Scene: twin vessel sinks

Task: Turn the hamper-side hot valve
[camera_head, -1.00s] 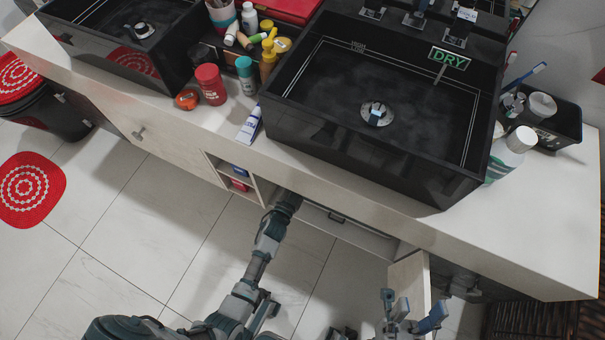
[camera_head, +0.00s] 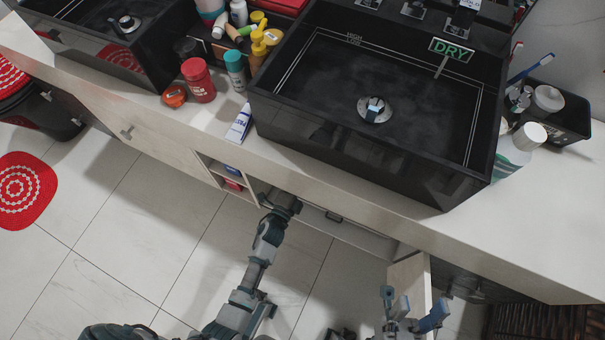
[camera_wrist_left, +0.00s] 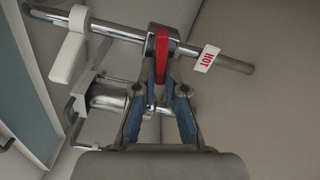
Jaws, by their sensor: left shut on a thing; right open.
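In the left wrist view, the hot valve's red handle (camera_wrist_left: 162,55) sits on a metal pipe (camera_wrist_left: 120,32) beside a white tag (camera_wrist_left: 207,58) reading HOT. My left gripper (camera_wrist_left: 160,80) is shut on this red handle, with a blue-padded finger on either side. In the head view my left arm (camera_head: 265,245) reaches into the cabinet under the right-hand sink, and the cabinet front and counter hide its gripper and the valve. My right gripper (camera_head: 413,306) is open and empty near an open cabinet door (camera_head: 408,272).
The black right-hand sink (camera_head: 340,150) with a DRY sign (camera_head: 451,50) stands on the pale counter (camera_head: 560,235). Bottles and jars (camera_head: 199,80) crowd between the sinks. A wicker hamper (camera_head: 545,322) is at lower right. Floor at left is mostly clear, with a red mat (camera_head: 20,190).

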